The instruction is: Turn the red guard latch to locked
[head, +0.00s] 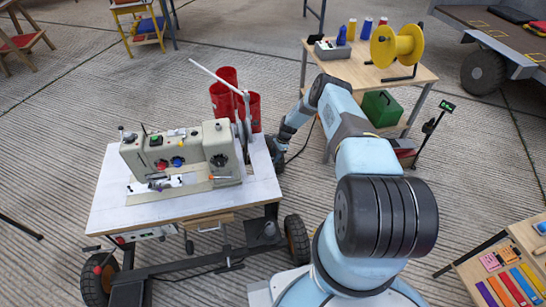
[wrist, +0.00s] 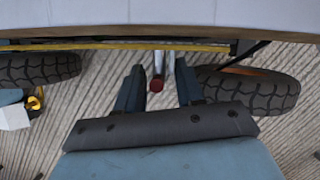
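My gripper (wrist: 159,66) is open, its two dark fingers apart in the wrist view. Between them shows a metal rod with a dark red round end (wrist: 156,85); I cannot tell whether this is the guard latch or whether a finger touches it. In the head view my gripper is beside the right edge of the white-topped cart (head: 112,205), mostly hidden by the arm. A beige sewing machine (head: 220,140) stands on the cart. The latch's position cannot be read.
The cart's edge (wrist: 100,18) spans the top of the wrist view, with black tyres (wrist: 40,68) left and right. A wooden table (head: 345,65) with a yellow reel (head: 397,46) is behind my arm. Open floor lies left.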

